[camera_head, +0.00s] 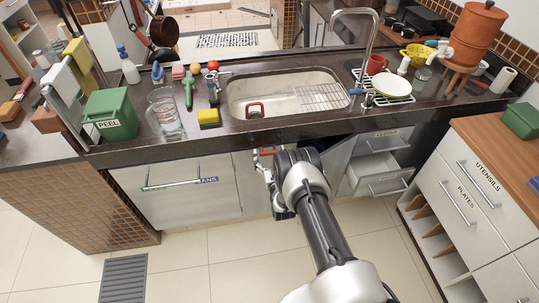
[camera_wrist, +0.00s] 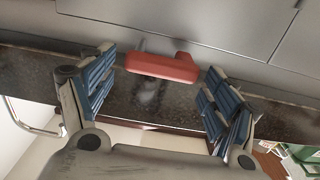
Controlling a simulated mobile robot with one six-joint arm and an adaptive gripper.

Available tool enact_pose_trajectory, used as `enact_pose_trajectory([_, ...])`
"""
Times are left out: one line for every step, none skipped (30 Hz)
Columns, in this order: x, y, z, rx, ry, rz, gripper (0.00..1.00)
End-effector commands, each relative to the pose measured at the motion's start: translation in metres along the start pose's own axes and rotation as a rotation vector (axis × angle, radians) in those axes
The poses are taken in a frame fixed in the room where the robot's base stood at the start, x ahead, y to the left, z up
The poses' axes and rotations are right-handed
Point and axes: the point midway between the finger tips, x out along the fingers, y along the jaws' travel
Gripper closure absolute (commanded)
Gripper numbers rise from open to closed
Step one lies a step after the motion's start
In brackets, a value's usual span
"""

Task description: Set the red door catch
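The red door catch (camera_wrist: 162,67) is a small red bar with a raised end, mounted under the dark counter edge by the pale cabinet fronts in the wrist view. In the head view only a bit of red shows beside my gripper (camera_head: 266,172), at the cabinet below the sink. In the wrist view my gripper (camera_wrist: 155,96) is open, its two blue-padded fingers apart on either side of the catch's line. The catch appears just beyond the fingertips, with nothing held. Whether a finger touches it cannot be told. My arm hides part of the cabinet below the sink.
The counter edge (camera_head: 330,122) overhangs the work spot. A drawer with a bar handle (camera_head: 172,184) is at left. Open drawers (camera_head: 378,167) stand out at right. A sink (camera_head: 284,91), a glass jug (camera_head: 165,118) and a green PEEL bin (camera_head: 110,115) are above. The floor in front is clear.

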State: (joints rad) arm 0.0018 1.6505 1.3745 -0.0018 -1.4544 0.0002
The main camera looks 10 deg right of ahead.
Motion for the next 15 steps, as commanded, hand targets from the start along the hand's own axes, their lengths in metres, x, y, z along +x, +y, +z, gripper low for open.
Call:
enact_pose_trajectory([-0.0001, 0.0000, 0.0001, 0.000, 0.000, 0.000, 0.27])
enact_pose_trajectory([-0.0002, 0.0000, 0.0002, 0.000, 0.000, 0.000, 0.29])
enact_pose_trajectory([-0.0002, 0.0000, 0.0002, 0.000, 0.000, 0.000, 0.31])
enact_pose_trajectory([-0.0002, 0.0000, 0.0002, 0.000, 0.000, 0.000, 0.33])
enact_pose_trajectory([-0.0002, 0.0000, 0.0002, 0.000, 0.000, 0.000, 0.35])
enact_pose_trajectory([-0.0003, 0.0000, 0.0002, 0.000, 0.000, 0.000, 0.38])
enact_pose_trajectory([-0.0003, 0.0000, 0.0003, 0.000, 0.000, 0.000, 0.40])
enact_pose_trajectory([-0.0003, 0.0000, 0.0003, 0.000, 0.000, 0.000, 0.42])
enact_pose_trajectory([-0.0003, 0.0000, 0.0003, 0.000, 0.000, 0.000, 0.44])
enact_pose_trajectory([-0.0003, 0.0000, 0.0003, 0.000, 0.000, 0.000, 0.46])
enact_pose_trajectory([-0.0003, 0.0000, 0.0003, 0.000, 0.000, 0.000, 0.48])
enact_pose_trajectory([-0.0003, 0.0000, 0.0003, 0.000, 0.000, 0.000, 0.51])
enact_pose_trajectory([-0.0003, 0.0000, 0.0003, 0.000, 0.000, 0.000, 0.53])
enact_pose_trajectory([-0.0003, 0.0000, 0.0003, 0.000, 0.000, 0.000, 0.55])
enact_pose_trajectory([-0.0004, 0.0000, 0.0004, 0.000, 0.000, 0.000, 0.58])
